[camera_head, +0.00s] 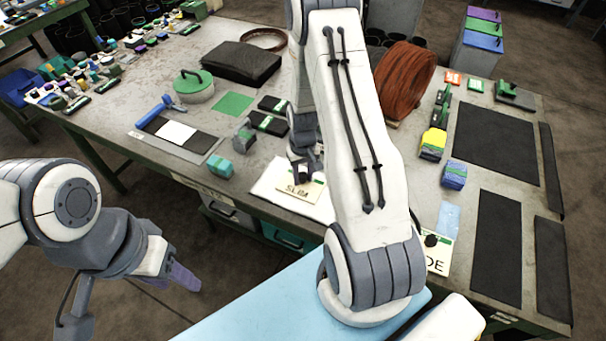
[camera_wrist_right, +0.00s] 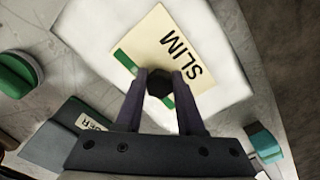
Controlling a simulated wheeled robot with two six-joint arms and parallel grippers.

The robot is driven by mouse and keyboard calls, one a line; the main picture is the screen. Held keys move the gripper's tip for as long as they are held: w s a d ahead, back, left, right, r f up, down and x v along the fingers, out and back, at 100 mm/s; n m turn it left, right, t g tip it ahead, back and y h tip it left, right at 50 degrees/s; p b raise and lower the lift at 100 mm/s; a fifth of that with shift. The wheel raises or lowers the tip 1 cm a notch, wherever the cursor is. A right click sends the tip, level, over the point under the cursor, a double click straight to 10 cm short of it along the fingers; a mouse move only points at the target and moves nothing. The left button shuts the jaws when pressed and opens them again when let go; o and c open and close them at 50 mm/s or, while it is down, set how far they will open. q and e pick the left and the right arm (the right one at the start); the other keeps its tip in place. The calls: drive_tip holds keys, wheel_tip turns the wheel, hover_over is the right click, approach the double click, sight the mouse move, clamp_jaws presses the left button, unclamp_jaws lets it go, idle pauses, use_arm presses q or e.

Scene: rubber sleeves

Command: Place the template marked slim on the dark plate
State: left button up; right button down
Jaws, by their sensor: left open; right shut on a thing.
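The cream template marked SLIM (camera_head: 288,192) has a green strip and a black knob. It is over a white pad (camera_head: 262,182) at the table's front; whether it touches the pad I cannot tell. In the right wrist view my right gripper (camera_wrist_right: 160,88) is shut on the black knob of the slim template (camera_wrist_right: 163,42). My right arm hides part of the table in the head view. Dark flat panels (camera_head: 497,140) lie on the right, and a dark plate with a white band (camera_head: 197,143) lies on the left; I cannot tell which one is meant. My left gripper (camera_head: 130,293) is open and empty, off the table's front.
A second template (camera_head: 440,251), its visible letters "DE", lies at right, partly behind my arm. Near the pad are a teal block (camera_head: 220,166) and dark boxes with green bands (camera_head: 268,123). Yellow (camera_head: 433,143) and blue (camera_head: 454,175) stacks stand beside the right panels.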

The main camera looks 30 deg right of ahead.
drive_tip(key=shift+f, duration=0.15)
drive_tip(key=c, duration=0.5)
unclamp_jaws()
